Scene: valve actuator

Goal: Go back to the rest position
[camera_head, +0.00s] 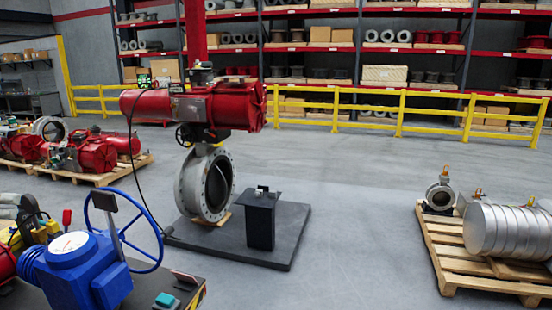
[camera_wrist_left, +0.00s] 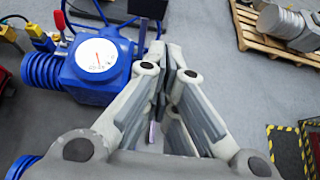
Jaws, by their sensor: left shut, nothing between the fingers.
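My left gripper (camera_wrist_left: 173,62) fills the middle of the left wrist view, its two grey fingers closed together at the tips with nothing between them. I cannot clearly make it out in the head view. In the left wrist view, a blue valve actuator (camera_wrist_left: 90,85) with a round white dial (camera_wrist_left: 97,54) lies to the left of the fingers; I cannot tell how far apart they are. The actuator also shows at the lower left of the head view (camera_head: 75,265), with its blue handwheel (camera_head: 150,255). My right gripper is in neither view.
A red actuator (camera_head: 200,107) on a grey flanged valve (camera_head: 188,185) stands on a dark plate (camera_head: 290,240). A pallet (camera_head: 450,265) with metal parts stands at the right. Red parts sit on a left pallet (camera_head: 125,172). Yellow railings (camera_head: 400,112) cross the back. Open floor lies between.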

